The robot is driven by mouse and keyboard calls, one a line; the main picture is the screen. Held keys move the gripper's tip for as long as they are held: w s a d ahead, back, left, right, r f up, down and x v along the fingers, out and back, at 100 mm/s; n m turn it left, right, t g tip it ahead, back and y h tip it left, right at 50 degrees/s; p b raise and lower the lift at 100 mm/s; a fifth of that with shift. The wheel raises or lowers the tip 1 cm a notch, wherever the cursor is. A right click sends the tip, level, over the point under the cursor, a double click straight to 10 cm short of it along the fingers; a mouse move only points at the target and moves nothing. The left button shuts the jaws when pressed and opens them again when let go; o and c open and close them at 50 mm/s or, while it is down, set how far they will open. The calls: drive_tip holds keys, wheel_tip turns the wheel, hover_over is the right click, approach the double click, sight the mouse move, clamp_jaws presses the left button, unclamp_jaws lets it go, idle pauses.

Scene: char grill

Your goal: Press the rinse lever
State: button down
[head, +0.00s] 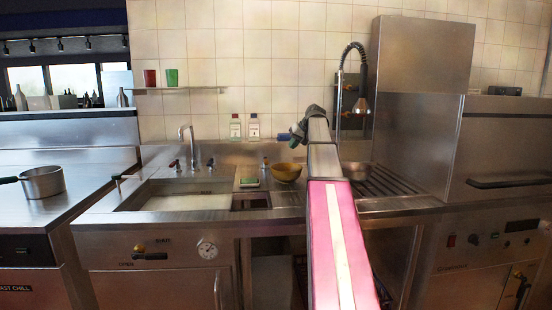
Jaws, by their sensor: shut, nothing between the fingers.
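A pre-rinse sprayer (362,104) hangs nose-down from a dark coiled hose that arches in front of the tiled wall, right of centre. I cannot make out its lever clearly at this size. My arm reaches away over the counter, and my gripper (291,135) is at its far end, left of the sprayer and apart from it. The gripper is small and partly hidden by my arm; it is shut and empty.
A sink basin (180,195) with a tall faucet (187,145) is at left. A brass bowl (286,172) and two bottles (244,127) stand near my gripper. A ribbed drainboard (385,181) lies below the sprayer, beside a tall steel machine (420,95).

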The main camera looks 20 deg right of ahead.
sight(266, 162)
drive_tip(key=x, duration=0.9)
drive_tip(key=shift+f, duration=0.1)
drive_tip(key=a, duration=0.2)
drive_tip(key=w+a, duration=0.1)
drive_tip(key=shift+f, duration=0.25)
drive_tip(key=shift+w+a, duration=0.1)
drive_tip(key=shift+a, duration=0.5)
